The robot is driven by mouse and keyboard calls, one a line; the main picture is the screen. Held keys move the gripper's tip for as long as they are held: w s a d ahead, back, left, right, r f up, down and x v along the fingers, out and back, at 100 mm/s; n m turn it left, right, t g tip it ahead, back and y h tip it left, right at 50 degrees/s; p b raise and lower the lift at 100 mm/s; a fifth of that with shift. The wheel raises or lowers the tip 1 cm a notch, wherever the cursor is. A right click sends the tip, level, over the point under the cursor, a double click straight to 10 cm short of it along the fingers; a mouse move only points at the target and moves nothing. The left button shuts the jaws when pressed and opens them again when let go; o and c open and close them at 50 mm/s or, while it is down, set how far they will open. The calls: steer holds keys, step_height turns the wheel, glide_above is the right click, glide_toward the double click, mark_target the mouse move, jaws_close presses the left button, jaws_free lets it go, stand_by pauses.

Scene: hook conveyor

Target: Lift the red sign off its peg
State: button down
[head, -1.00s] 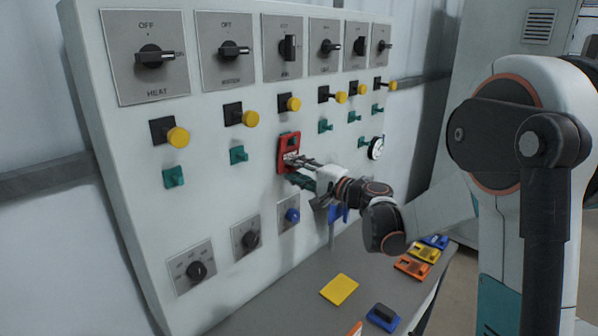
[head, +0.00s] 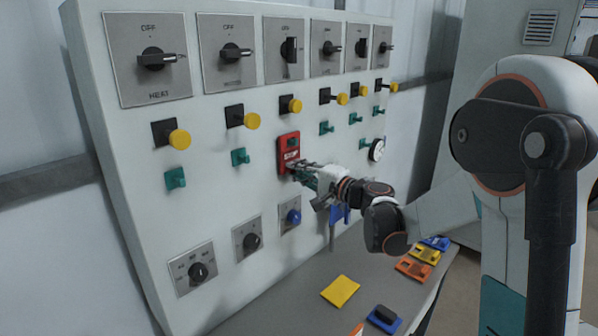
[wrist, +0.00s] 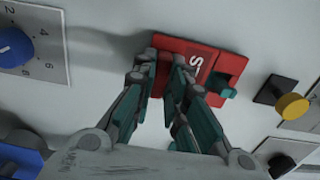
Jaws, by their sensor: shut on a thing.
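The red sign (head: 288,153) with white STOP lettering hangs upright on the panel, with a green peg (head: 292,142) showing through its upper part. My gripper (head: 295,168) is at the sign's lower edge, its fingers drawn close together. In the wrist view, the fingertips (wrist: 163,72) are on either side of the lower part of the red sign (wrist: 200,50), shut on it. The teal peg (wrist: 226,86) stands out at the sign's other end, clear of the fingers. The sign's back and its contact with the panel are hidden.
Green pegs, yellow knobs and dark switches surround the sign on the white panel (head: 215,200). A blue knob (head: 293,216) is below my gripper. The grey table (head: 290,290) holds a yellow plate (head: 340,291) and several coloured tags.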

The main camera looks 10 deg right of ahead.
steer(key=shift+r, duration=0.35)
steer(key=shift+s+d, duration=0.1)
steer(key=shift+s, duration=0.05)
steer(key=v, duration=1.2)
steer(key=shift+s+d, duration=0.2)
steer(key=shift+s, duration=0.1)
stand_by(1.2)
stand_by(0.4)
steer(key=w+a+f+m+t+h, duration=0.3)
steer(key=w+f+m+h, duration=0.3)
steer(key=f+h, duration=0.4)
steer(key=shift+w+a+f+m, duration=0.25)
steer(key=shift+w+a+m, duration=0.15)
steer(key=shift+w+a, duration=0.4)
